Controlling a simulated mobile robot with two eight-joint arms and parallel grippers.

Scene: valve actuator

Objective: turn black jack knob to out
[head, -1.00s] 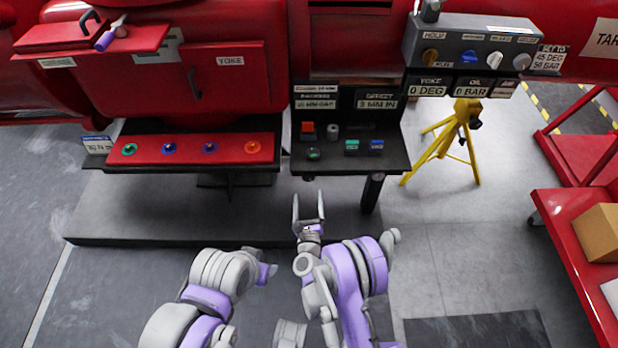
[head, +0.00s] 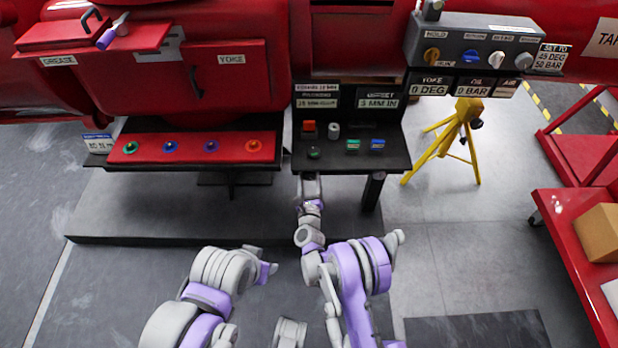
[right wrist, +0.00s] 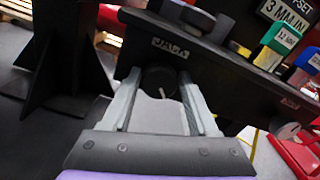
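The black jack knob (right wrist: 160,82) sits on the front face of the black console (right wrist: 215,58), beside a small label that seems to read JACK. A pale pointer line shows on it. In the right wrist view my right gripper (right wrist: 160,88) is open, with one finger on each side of the knob; I cannot tell whether either touches it. In the head view the right gripper (head: 310,180) reaches the console's front edge, and its fingertips and the knob are hidden there. My left arm (head: 215,285) is bent at lower left; I cannot make out its gripper.
The console top (head: 335,160) carries a red block (head: 309,127), a grey cylinder and green and blue blocks. A red shelf with coloured knobs (head: 190,148) is to the left. A yellow tripod (head: 460,130) stands right.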

